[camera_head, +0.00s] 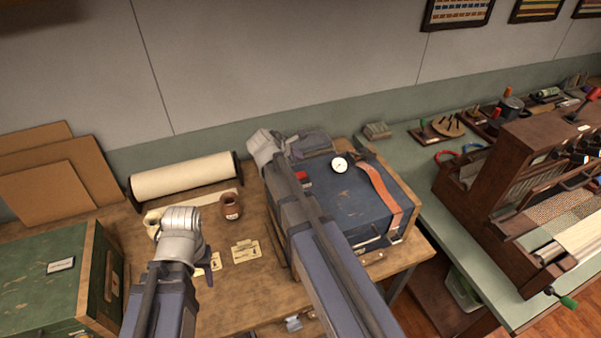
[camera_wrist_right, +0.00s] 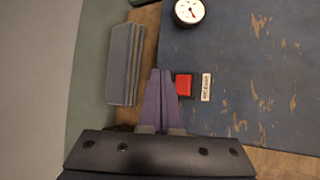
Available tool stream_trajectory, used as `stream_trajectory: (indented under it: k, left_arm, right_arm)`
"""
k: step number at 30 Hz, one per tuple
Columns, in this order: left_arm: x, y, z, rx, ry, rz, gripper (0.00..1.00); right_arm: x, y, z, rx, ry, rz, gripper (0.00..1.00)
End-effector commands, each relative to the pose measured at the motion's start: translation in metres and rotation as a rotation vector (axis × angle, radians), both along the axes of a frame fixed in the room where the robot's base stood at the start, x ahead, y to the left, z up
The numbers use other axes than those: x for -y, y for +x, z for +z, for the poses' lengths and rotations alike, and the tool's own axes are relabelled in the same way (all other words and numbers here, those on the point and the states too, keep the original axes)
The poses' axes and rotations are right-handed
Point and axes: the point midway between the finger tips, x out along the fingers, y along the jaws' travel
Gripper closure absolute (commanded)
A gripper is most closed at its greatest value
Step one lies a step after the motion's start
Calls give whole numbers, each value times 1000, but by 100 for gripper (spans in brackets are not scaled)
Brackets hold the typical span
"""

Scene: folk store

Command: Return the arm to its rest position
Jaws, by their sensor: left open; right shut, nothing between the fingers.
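My left arm (camera_head: 165,295) comes in from the lower left, over the wooden workbench. Its left gripper (camera_head: 207,256) is mostly hidden behind the wrist; only a small purple-grey finger part shows, open, near paper labels on the bench. My right arm (camera_head: 320,255) reaches forward across the left side of a blue worn case (camera_head: 338,190). In the right wrist view, the right gripper (camera_wrist_right: 160,75) has its purple fingers together, with nothing between them. They are just left of a red button (camera_wrist_right: 184,85), near the edge of the blue surface (camera_wrist_right: 250,65).
A green box (camera_head: 45,270) stands at left, with a white roll (camera_head: 182,176) and a brown jar (camera_head: 230,206) behind. A dial gauge (camera_head: 340,165) and orange strap (camera_head: 378,190) lie on the blue case. A wooden loom (camera_head: 510,165) stands at right. A wall closes the back.

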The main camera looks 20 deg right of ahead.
Motion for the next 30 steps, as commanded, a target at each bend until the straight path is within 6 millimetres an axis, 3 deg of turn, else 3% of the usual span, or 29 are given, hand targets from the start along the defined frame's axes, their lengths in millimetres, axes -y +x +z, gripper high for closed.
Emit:
stream_trajectory:
  k: [16,18,20,23,30]
  left_arm:
    - [0,0,0,0,-1,4,50]
    - [0,0,-3,0,-1,5,50]
    - [0,0,-8,0,-1,4,50]
    - [0,0,-19,0,-1,4,50]
    - [0,0,-45,0,0,2,50]
  right_arm:
    - [0,0,0,0,0,0,100]
    - [-8,-6,-6,8,24,-16,100]
    - [-23,-16,-15,24,75,-51,100]
    - [-65,-46,-40,59,212,-162,100]
    - [-176,-147,-99,68,558,-552,100]
